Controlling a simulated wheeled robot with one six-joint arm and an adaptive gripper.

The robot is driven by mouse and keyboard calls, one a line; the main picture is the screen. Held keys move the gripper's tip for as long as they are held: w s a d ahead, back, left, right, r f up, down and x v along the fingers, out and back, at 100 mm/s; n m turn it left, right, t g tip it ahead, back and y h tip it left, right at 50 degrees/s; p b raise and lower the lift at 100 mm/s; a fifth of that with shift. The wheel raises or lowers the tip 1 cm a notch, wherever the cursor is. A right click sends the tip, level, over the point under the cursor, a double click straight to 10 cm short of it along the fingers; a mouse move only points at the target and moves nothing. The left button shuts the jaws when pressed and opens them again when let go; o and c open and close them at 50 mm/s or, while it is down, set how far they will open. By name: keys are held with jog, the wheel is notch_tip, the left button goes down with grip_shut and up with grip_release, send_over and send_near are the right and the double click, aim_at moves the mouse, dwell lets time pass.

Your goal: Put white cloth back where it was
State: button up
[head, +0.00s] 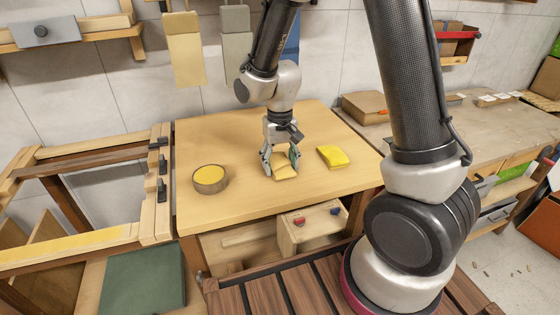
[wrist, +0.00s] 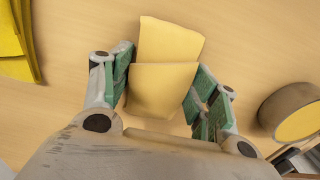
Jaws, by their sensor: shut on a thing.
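My gripper (head: 280,160) points down over the wooden table and is shut on a folded pale yellow-cream cloth (head: 285,172). No plainly white cloth shows, so this pale one is the nearest match. In the wrist view the cloth (wrist: 167,45) sits between the green finger pads of my gripper (wrist: 162,98), its folded layers reaching past the fingertips. It is at or just above the tabletop; I cannot tell if it touches. A bright yellow folded cloth (head: 332,156) lies to the right of my gripper, apart from it; it also shows in the wrist view (wrist: 18,45).
A round tin with a yellow top (head: 210,179) stands left on the table (head: 235,130). Pale tan (head: 184,50) and grey (head: 237,45) pieces hang on the wall behind. A cardboard box (head: 365,106) stands behind right. Bare tabletop lies around the gripper.

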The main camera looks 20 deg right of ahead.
aim_at(280, 162)
jog(key=o, duration=1.1)
jog(key=shift+c, duration=0.2)
notch_tip(280, 162, up, 12)
jog(key=s+d+r+t, duration=0.2)
jog(key=s+d+r, duration=0.3)
jog(key=s+d, duration=0.2)
jog(key=s+d+r+t, duration=0.2)
jog(key=s+d+r, duration=0.4)
jog(key=s, duration=0.6)
jog(key=shift+d+r, duration=0.2)
jog(key=shift+d, duration=0.75)
